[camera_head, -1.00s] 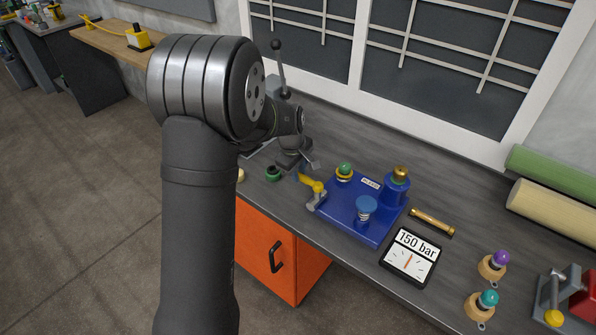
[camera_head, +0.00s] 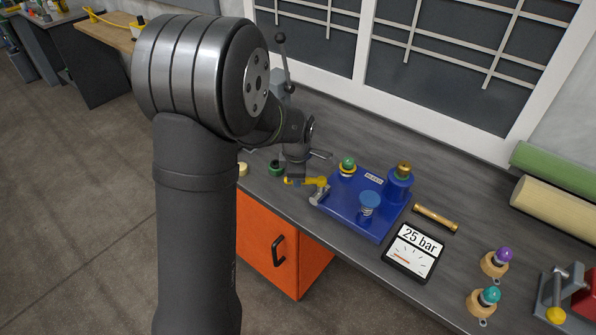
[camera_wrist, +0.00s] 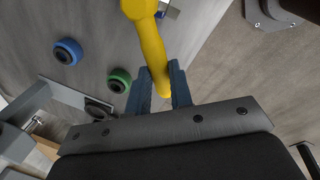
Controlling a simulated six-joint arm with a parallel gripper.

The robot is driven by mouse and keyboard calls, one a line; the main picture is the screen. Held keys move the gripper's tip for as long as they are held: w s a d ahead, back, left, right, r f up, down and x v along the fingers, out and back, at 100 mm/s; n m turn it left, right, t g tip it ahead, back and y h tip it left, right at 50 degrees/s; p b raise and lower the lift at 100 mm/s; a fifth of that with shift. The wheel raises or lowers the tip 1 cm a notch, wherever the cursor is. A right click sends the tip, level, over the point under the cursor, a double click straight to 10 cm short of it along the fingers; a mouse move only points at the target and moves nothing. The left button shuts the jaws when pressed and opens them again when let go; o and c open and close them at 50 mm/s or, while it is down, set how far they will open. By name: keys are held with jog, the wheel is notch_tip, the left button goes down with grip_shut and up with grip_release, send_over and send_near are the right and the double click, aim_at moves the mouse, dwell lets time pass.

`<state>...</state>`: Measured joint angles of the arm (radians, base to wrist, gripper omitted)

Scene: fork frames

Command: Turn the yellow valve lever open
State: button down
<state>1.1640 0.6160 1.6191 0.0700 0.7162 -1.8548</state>
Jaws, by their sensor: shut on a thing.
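The yellow valve lever (camera_head: 308,181) sticks out to the left from a grey fitting (camera_head: 321,193) at the left edge of the blue block (camera_head: 352,222). My gripper (camera_head: 292,182) is shut on the lever near its free end. In the wrist view, the lever (camera_wrist: 150,45) runs down between the two blue-grey fingers of my gripper (camera_wrist: 160,88). The gauge display (camera_head: 413,251) to the right of the block reads 25 bar. Part of the lever's end is hidden by the fingers in the head view.
On the block stand a green-topped button (camera_head: 347,165), a blue knob (camera_head: 369,201) and a brass-topped cylinder (camera_head: 399,183). A green ring (camera_head: 277,169) lies left of my gripper. A brass tube (camera_head: 436,218) lies right of the block.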

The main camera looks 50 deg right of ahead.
jog(key=shift+s+a+n+t+y, duration=0.15)
jog(key=shift+s+a+n+y, duration=0.2)
jog(key=shift+s+n, duration=0.85)
jog(key=shift+s+a+n+t+y, duration=0.1)
jog(key=shift+s+a+n, duration=0.35)
jog(key=shift+n, duration=1.4)
jog(key=shift+s+a+n+t+y, duration=0.15)
jog(key=shift+s+a+n+y, duration=0.15)
jog(key=shift+s+n, duration=0.9)
jog(key=shift+w+n, duration=0.35)
jog(key=c, duration=1.3)
grip_release()
jog(key=shift+a, duration=0.1)
jog(key=shift+r, duration=0.15)
jog(key=s+r, duration=0.1)
jog(key=r, duration=0.4)
jog(key=s+r, duration=0.1)
jog(key=r, duration=0.5)
jog(key=s+r, duration=0.1)
jog(key=r, duration=0.4)
jog(key=shift+s+a+r, duration=0.2)
jog(key=shift+r, duration=0.2)
